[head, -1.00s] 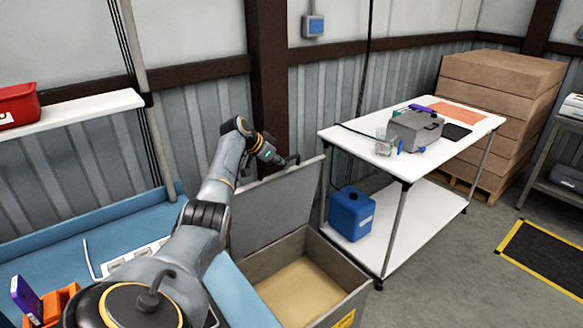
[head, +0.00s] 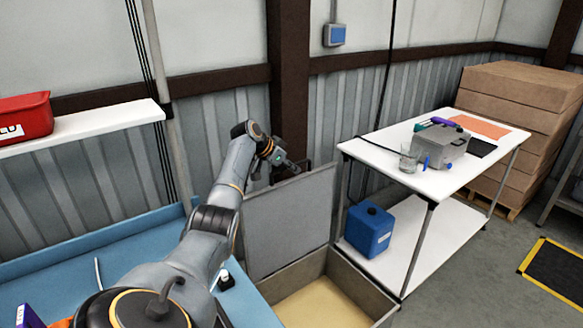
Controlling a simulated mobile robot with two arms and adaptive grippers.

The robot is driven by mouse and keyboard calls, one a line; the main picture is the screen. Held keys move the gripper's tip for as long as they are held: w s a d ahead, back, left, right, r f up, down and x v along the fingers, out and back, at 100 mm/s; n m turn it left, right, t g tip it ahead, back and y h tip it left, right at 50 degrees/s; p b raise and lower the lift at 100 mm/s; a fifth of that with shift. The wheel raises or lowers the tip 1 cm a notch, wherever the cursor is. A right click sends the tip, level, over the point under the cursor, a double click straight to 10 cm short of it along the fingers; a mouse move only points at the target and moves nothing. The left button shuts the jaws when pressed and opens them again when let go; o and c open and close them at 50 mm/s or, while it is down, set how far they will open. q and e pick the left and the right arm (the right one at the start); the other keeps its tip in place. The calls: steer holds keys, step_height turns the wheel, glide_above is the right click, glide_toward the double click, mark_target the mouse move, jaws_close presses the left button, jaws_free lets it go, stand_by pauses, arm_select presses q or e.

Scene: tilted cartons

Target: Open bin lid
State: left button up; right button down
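The grey bin (head: 365,286) stands on the floor right of the blue bench, with a pale tan inside showing. Its flat grey lid (head: 290,222) stands raised, roughly upright, along the bin's far side. My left arm reaches in from the left over the bench. My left gripper (head: 289,170) is at the lid's top edge, near the middle. It seems to touch or nearly touch the edge; the fingers are small and partly hidden, so I cannot tell whether they are open or shut. My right gripper is not in view.
A white two-level table (head: 385,158) stands right of the bin, with a grey case (head: 440,148), a glass (head: 409,159) and a blue canister (head: 369,230). A red container (head: 25,117) sits on a white shelf (head: 90,125). The wall is close behind the lid.

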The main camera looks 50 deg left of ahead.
arm_select(q)
steer(key=o, duration=0.3)
steer(key=shift+o, duration=0.4)
steer(key=v, duration=1.2)
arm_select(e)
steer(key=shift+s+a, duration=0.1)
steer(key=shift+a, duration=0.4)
